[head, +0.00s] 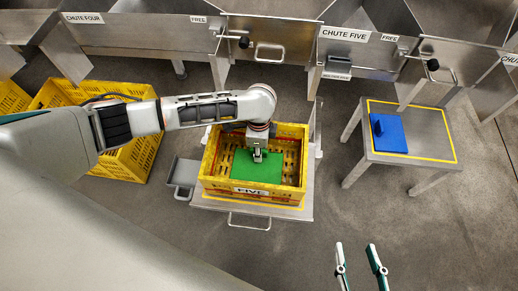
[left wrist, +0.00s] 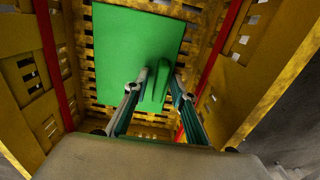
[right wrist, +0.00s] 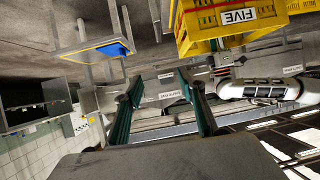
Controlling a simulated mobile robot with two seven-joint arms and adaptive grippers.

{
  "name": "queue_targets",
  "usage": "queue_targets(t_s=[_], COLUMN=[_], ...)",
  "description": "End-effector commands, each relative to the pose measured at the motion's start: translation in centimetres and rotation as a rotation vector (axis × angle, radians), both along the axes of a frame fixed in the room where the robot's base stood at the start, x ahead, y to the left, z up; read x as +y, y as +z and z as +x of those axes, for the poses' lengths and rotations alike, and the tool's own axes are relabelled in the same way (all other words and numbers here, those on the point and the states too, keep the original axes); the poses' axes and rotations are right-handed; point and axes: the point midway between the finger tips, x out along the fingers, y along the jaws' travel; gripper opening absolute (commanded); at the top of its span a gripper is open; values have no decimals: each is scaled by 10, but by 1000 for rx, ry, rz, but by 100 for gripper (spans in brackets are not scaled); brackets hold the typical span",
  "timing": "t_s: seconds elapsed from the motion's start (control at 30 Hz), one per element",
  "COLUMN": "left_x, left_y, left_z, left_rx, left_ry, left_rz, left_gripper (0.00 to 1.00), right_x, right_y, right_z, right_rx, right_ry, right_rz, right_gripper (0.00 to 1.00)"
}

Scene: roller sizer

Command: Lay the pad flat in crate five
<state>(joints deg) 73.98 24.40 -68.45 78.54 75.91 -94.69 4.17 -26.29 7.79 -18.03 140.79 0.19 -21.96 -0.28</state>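A green pad (head: 257,170) with an upright ridge lies level inside the yellow crate labelled FIVE (head: 209,185). In the left wrist view the pad (left wrist: 120,42) shows square against the slotted crate floor (left wrist: 88,75). I cannot tell whether it touches the floor. My left gripper (head: 258,156) points down into the crate, its fingers (left wrist: 160,75) on either side of the ridge. Whether they press on it is unclear. My right gripper (head: 356,246) is open and empty, away from the crate at the lower right of the head view; its fingers also show in the right wrist view (right wrist: 159,75).
A blue pad (head: 390,135) with a ridge lies on a yellow-edged metal table (head: 433,143) at right. Metal chutes, including CHUTE FIVE (head: 345,35), stand behind. The crate rests on a metal stand (head: 290,213). More yellow crates (head: 138,160) stand at left. Floor between stand and table is clear.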

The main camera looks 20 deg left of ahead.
Motion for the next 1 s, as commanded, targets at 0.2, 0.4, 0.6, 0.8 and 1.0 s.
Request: queue_targets(t_s=[0.2,0.4,0.6,0.8,1.0], left_x=[0,1,0,0,0], left_y=[0,7,48,91,117], left_z=[0,1,6,6,3], left_rx=[0,-2,-17,-18,-9], left_ry=[0,-1,-1,0,0], left_rz=[0,1,0,0,1], left_gripper=[28,28,28,28,28], right_x=[0,0,-7,-32,-45], right_y=[-2,1,17,-14,-22], right_z=[-1,0,8,-11,-17], right_rx=[3,-4,-34,36,60], right_ry=[2,3,7,20,21], right_rz=[-3,-2,-39,-139,-186], right_gripper=[40,40,40,40,40])
